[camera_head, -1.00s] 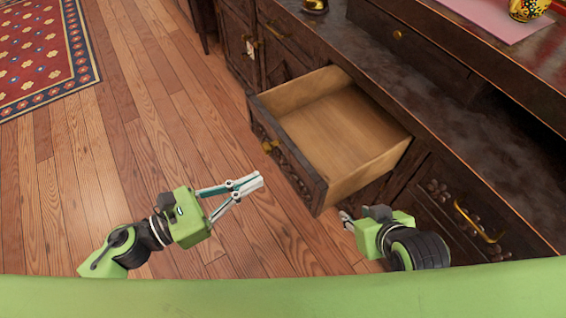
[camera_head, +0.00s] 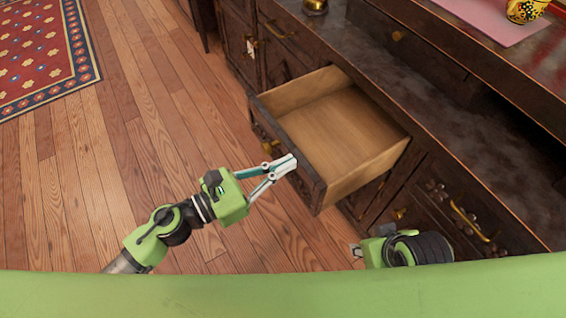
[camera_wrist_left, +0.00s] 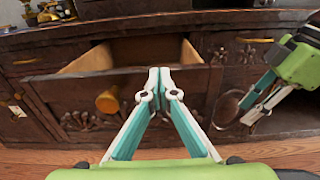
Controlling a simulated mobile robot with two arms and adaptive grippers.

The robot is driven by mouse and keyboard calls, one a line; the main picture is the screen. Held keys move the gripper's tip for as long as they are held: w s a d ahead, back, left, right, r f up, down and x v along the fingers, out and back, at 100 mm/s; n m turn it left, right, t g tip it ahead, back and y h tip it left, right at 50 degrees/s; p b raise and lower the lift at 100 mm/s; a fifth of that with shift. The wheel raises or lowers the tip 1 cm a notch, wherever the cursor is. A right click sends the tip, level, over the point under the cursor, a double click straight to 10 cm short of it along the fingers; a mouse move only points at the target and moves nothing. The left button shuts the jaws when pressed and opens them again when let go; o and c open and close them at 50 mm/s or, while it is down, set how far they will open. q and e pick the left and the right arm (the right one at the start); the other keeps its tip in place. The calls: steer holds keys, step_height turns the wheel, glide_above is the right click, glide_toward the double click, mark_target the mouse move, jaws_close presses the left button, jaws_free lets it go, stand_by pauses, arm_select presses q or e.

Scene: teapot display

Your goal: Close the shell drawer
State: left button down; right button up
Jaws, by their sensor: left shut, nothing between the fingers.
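The shell drawer (camera_head: 335,130) is a dark wooden drawer with a pale, empty inside, and it stands pulled out of the cabinet. Its carved front with a gold knob (camera_wrist_left: 108,100) shows in the left wrist view. My left gripper (camera_head: 290,163) is shut and empty, with its tips at the outer side of the drawer front. In the left wrist view, its tips (camera_wrist_left: 160,72) overlap the drawer front; I cannot tell whether they touch it. My right gripper (camera_head: 356,250) is below and right of the drawer, mostly hidden by its wrist in the head view.
The dark cabinet (camera_head: 450,135) runs along the right, with other closed fronts and a gold handle (camera_head: 473,220). A yellow patterned pot (camera_head: 525,10) stands on its top. The wooden floor (camera_head: 140,140) is clear, with a red rug (camera_head: 38,50) at upper left.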

arm_select(q)
steer(key=x, duration=2.3)
steer(key=shift+p, duration=0.35)
